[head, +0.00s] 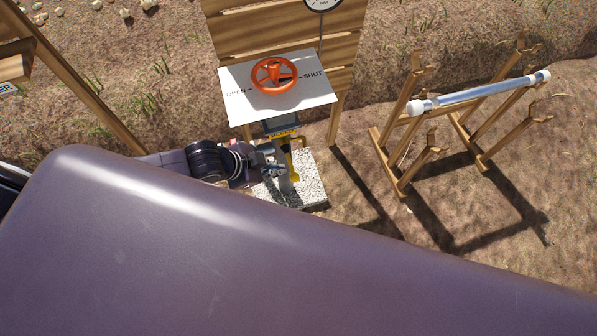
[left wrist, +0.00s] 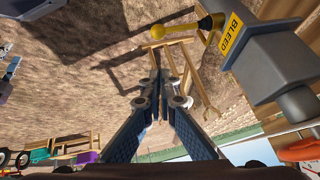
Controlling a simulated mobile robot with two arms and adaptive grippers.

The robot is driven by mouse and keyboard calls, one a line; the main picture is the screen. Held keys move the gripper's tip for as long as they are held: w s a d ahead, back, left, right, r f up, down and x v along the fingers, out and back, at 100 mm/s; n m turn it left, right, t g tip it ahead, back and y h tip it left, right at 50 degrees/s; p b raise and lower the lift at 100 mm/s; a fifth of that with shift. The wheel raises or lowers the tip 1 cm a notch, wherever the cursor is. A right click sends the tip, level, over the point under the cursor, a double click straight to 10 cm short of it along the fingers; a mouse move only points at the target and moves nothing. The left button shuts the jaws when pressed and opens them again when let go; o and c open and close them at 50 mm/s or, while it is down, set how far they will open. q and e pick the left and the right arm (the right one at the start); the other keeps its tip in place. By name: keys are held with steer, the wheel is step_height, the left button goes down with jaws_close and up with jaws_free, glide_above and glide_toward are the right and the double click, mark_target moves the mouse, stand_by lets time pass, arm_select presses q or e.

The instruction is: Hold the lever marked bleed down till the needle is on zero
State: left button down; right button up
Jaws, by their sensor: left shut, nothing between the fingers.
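The bleed lever (left wrist: 190,27) is a yellow bar with a round yellow knob, beside a yellow BLEED label (left wrist: 232,33) on a grey valve body (left wrist: 268,65) in the left wrist view. In the head view the yellow bleed fitting (head: 293,160) shows below the white panel, partly behind my gripper. My left gripper (head: 277,172) is shut and empty close by it. In the left wrist view its fingertips (left wrist: 158,75) lie below the knob in the picture; I cannot tell whether they touch. The gauge (head: 323,4) is cut off at the top edge; its needle cannot be read. My right gripper is out of view.
An orange handwheel (head: 275,76) sits on a white panel (head: 310,97) marked OPEN and SHUT, above a speckled slab (head: 312,188). A wooden rack (head: 413,130) holding a metal tube (head: 480,94) stands at right on bare ground. A wooden post (head: 85,95) stands at left.

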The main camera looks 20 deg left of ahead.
arm_select(q)
steer(key=shift+d, duration=0.1)
stand_by(0.3)
glide_above(293, 179)
steer(key=f, duration=1)
steer(key=shift+d+f, duration=0.25)
steer(key=shift+a+f, duration=0.2)
steer(key=shift+f, duration=0.5)
steer(key=shift+f, duration=0.1)
